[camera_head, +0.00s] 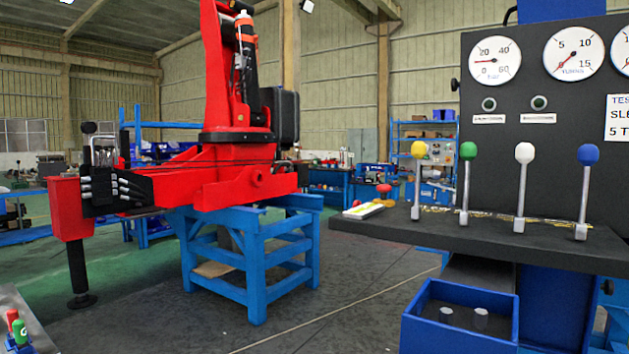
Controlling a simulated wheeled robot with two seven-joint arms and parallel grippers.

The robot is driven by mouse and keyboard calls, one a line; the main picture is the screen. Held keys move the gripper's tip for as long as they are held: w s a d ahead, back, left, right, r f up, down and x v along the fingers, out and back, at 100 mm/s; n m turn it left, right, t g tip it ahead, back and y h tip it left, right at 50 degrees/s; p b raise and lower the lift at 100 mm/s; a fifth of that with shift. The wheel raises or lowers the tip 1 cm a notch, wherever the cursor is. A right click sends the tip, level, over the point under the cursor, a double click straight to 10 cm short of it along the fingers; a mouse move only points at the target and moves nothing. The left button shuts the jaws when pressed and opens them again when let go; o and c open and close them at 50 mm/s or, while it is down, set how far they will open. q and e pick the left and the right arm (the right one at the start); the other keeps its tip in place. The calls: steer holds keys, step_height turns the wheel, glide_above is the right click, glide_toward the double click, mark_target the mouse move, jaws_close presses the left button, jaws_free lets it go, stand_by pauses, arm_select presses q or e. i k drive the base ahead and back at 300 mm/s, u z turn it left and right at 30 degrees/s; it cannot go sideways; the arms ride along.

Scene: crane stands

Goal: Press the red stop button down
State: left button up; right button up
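A red mushroom-shaped button (384,189) stands at the left end of the dark console shelf (470,236), left of the yellow-knobbed lever. It looks raised above the shelf; its base is small and hard to make out. Neither my left nor my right gripper shows in the head view, so nothing of mine is seen touching the button.
Levers with yellow (418,149), green (468,151), white (524,153) and blue (588,154) knobs stand upright along the shelf. A gauge panel (550,110) rises behind. A blue bin (460,320) hangs below. The red crane (230,185) rests on a blue stand (257,285).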

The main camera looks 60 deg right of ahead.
mark_target(384, 189)
steer(key=i, duration=1.35)
steer(key=z, duration=2.1)
steer(key=i, duration=1.5)
steer(key=z, duration=4.4)
steer(key=k, duration=0.2)
steer(key=z, duration=0.15)
